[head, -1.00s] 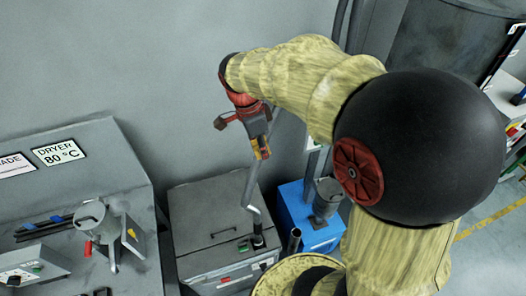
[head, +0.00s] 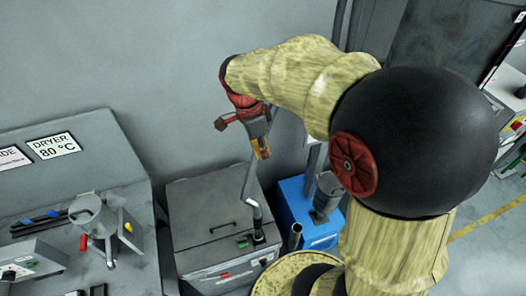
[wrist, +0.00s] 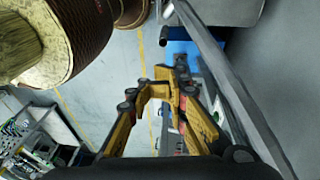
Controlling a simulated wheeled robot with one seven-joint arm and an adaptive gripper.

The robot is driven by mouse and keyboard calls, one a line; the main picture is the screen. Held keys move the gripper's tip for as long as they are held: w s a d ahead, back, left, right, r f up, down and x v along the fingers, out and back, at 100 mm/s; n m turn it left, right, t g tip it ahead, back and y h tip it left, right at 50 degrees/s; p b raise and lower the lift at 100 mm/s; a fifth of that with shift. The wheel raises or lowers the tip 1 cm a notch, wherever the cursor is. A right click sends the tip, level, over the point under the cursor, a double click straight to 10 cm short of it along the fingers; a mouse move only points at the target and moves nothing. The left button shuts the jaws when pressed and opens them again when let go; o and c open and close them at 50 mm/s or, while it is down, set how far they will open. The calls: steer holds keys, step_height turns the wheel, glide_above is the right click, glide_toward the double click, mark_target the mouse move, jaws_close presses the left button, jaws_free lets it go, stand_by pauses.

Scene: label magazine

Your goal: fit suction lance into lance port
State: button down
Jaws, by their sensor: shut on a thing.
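The suction lance (head: 248,182) looks like a long grey bent tube. It runs from behind my gripper (head: 262,152) down to the lid of a grey cabinet, with a kink near its lower end. That end meets a dark collar on the lid, seemingly the lance port (head: 259,237); I cannot tell whether it is inside or only above. My gripper is shut on the lance, though the contact is largely hidden. In the wrist view the yellow fingers (wrist: 176,92) are close together and the grey tube (wrist: 235,92) passes diagonally on their right.
The grey cabinet (head: 200,213) has a handle and buttons. A blue unit (head: 318,234) with a grey canister (head: 327,193) stands to its right, and a short upright pipe (head: 295,237) stands in front. The bench (head: 130,205) at left carries a dryer sign (head: 53,146) and a metal vessel (head: 92,215).

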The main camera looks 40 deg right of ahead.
step_height(320, 180, down, 13)
steer(key=b, duration=0.9)
stand_by(1.5)
stand_by(0.8)
steer(key=s+a+f+n+t+y+b, duration=0.1)
steer(key=s+a+n+t+b, duration=0.2)
steer(key=n, duration=0.7)
steer(key=s+a+n+t+b, duration=0.4)
steer(key=s+a+n+b, duration=0.4)
steer(key=b, duration=0.4)
steer(key=a+n, duration=0.1)
steer(key=n, duration=0.1)
steer(key=shift+f+n+y, duration=0.4)
